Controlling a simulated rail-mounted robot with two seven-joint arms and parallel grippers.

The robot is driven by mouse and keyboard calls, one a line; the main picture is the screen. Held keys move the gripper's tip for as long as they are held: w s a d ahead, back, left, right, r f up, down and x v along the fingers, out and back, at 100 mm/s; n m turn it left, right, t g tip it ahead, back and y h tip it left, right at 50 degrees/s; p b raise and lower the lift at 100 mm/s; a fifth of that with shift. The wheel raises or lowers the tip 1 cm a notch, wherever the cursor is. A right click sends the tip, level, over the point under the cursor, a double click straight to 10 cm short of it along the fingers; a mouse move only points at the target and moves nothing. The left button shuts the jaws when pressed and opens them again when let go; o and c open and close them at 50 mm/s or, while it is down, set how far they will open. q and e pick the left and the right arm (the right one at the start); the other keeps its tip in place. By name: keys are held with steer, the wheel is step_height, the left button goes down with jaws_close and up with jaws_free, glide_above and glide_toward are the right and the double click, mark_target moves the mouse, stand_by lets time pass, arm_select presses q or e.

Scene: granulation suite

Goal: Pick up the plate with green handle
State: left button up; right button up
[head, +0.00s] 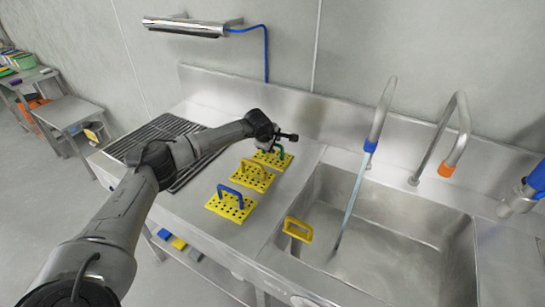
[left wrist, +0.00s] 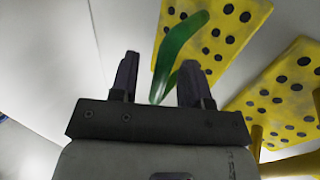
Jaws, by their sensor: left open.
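The yellow perforated plate with the green handle (head: 280,151) lies farthest back in a row of three on the steel counter, partly hidden by my left arm. My left gripper (head: 284,139) is just above it, open. In the left wrist view, the green handle (left wrist: 183,42) rises from the yellow plate (left wrist: 228,38). The handle's lower end shows between the two open fingers (left wrist: 158,80), closer to the right finger. I cannot tell whether a finger touches it. My right gripper is not in view.
A yellow-handled plate (head: 262,180) and a blue-handled plate (head: 231,209) lie nearer on the counter. A black grate (head: 150,134) is at left.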

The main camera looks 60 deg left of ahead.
arm_select(q)
jaws_close()
stand_by(0.4)
steer(key=shift+r, duration=0.15)
